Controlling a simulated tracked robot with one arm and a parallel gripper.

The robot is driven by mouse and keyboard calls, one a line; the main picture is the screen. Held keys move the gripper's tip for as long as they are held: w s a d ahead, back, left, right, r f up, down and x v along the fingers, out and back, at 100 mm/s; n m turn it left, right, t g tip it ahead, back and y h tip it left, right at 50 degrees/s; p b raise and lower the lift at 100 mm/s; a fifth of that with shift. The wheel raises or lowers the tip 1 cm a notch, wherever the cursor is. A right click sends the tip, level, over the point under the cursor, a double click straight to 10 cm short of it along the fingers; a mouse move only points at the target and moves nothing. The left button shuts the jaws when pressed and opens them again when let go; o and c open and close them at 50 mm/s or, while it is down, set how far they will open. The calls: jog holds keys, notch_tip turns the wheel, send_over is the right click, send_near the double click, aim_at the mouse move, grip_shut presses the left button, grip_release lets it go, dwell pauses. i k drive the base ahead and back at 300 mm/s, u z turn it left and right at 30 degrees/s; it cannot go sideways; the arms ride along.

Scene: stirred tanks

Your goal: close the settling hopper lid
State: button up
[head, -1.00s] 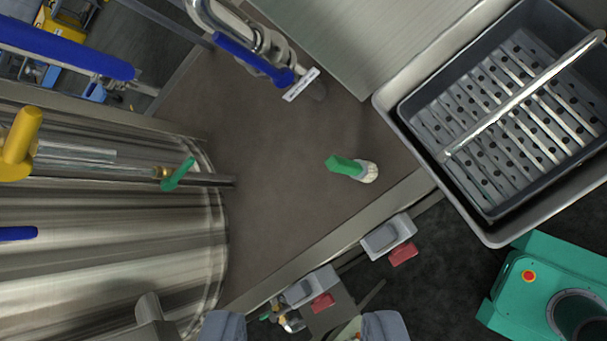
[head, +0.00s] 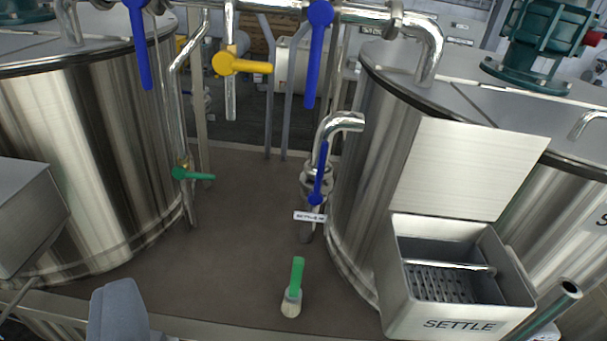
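The settling hopper (head: 460,325) is a steel box labelled SETTLE on the front of the right tank. Its lid (head: 468,168) stands open, raised upright at the back of the box. A slotted grate (head: 445,283) and a bar across it show inside the hopper. My gripper shows only in part: one grey finger (head: 118,312) is at the bottom left edge, well left of the hopper and apart from it. The other finger is not clearly seen, so its opening cannot be judged.
A blue valve handle (head: 318,172) is on the pipe beside the right tank. A yellow handle (head: 242,64) and blue levers hang above. Another steel box (head: 25,215) is at the left.

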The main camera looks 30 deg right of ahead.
aim_at(453, 169)
jog(key=z, duration=1)
jog(key=k, duration=0.5)
jog(key=u, duration=0.05)
jog(key=i, duration=0.95)
jog(key=z, duration=0.1)
